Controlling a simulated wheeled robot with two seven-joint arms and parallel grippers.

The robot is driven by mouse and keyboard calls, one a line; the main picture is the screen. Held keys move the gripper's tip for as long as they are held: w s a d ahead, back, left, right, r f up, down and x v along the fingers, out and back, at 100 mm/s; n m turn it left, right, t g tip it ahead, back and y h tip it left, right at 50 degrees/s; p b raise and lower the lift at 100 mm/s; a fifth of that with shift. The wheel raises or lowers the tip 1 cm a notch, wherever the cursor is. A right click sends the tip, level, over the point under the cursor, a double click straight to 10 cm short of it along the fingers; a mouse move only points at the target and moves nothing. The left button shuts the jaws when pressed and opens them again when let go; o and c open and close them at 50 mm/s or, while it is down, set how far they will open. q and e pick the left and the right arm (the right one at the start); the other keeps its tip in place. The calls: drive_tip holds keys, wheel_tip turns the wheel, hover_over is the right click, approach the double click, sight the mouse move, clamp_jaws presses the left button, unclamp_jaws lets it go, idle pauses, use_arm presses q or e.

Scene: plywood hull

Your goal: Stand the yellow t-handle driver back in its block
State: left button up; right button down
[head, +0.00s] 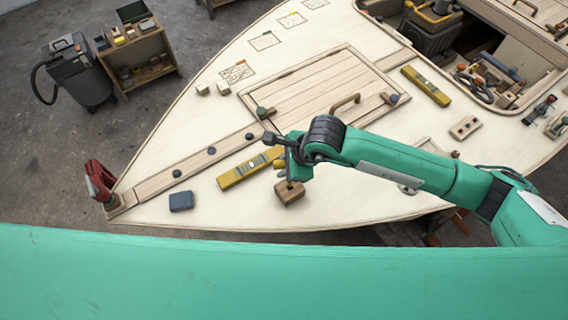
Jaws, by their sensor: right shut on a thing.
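My right gripper (284,161) reaches in from the right over the pale plywood deck, pointing down. It is shut on the yellow t-handle driver (279,164), of which only a small yellow part shows beside the fingers. A small brown wooden block (289,194) sits on the deck directly below the gripper. A short dark shaft shows between the gripper and the block's top; I cannot tell how deep it sits in the block. My left gripper is not in view.
A yellow level (236,173) lies close left of the block, and a dark blue box (181,201) lies farther left. A second yellow level (426,86) and a wooden block with holes (465,127) lie right. A wooden hatch (310,85) is behind.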

drive_tip(key=shift+b, duration=0.85)
idle(1.0)
drive_tip(key=shift+f+b, duration=2.75)
drive_tip(key=c, duration=1.2)
unclamp_jaws()
drive_tip(key=b+v, duration=0.3)
drive_tip(key=v, duration=1.1)
drive_tip(key=shift+f, duration=0.1)
